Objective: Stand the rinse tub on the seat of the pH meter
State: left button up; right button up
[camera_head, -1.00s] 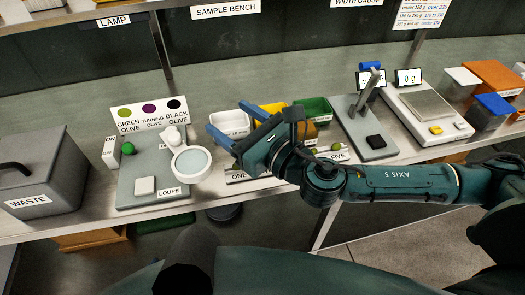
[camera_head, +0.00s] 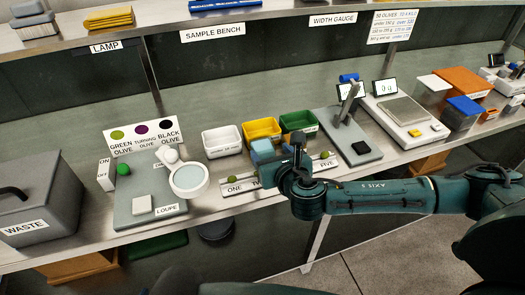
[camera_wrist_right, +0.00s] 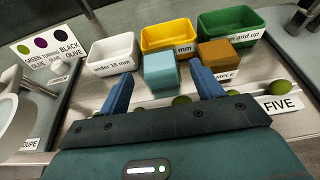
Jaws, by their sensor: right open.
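My right gripper (camera_head: 270,158) is open over the front of the bench, by the bins. In the right wrist view its two blue fingers (camera_wrist_right: 163,88) are apart, with a light blue block (camera_wrist_right: 160,76) just beyond and between them; no grip on it shows. A brown block (camera_wrist_right: 216,54) stands beside it. I cannot tell which thing is the rinse tub; no readable label names it. A white instrument (camera_head: 507,82) at the far right end of the bench may be the pH meter, but its seat is not clear. My left gripper is not in view.
White (camera_head: 222,141), yellow (camera_head: 262,130) and green (camera_head: 299,122) bins stand behind the gripper. The loupe stand (camera_head: 150,207) and waste bin (camera_head: 38,205) are left. The width gauge (camera_head: 347,140), scale (camera_head: 405,113) and blue-topped box (camera_head: 464,110) are right.

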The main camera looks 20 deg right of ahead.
aim_at(259, 140)
jog(key=x, duration=0.5)
jog(key=shift+a+f, duration=0.1)
jog(key=shift+a, duration=0.1)
jog(key=c, duration=0.9)
